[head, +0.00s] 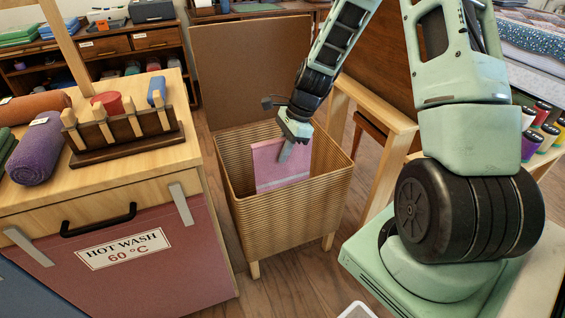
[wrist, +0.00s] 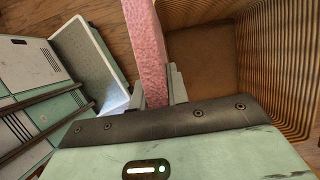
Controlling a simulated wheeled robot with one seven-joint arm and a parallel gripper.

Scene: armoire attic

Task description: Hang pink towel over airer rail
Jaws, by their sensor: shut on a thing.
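The pink towel (head: 280,166) is a flat folded slab, held upright on edge within the mouth of a tall wicker basket. My gripper (head: 290,150) is shut on its upper part from above. In the wrist view, the pink towel (wrist: 146,50) stands between the two fingers of my gripper (wrist: 153,92), and the basket interior lies beside it. I cannot tell whether the towel's lower edge touches the basket. No airer rail can be made out for certain in these frames.
The wicker basket (head: 285,232) has its lid (head: 236,70) raised behind it. A wooden counter (head: 150,163) with rolled towels and a clothes-peg rack stands at left. A wooden frame (head: 385,127) stands close on the right. Wood floor (head: 300,292) shows in front.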

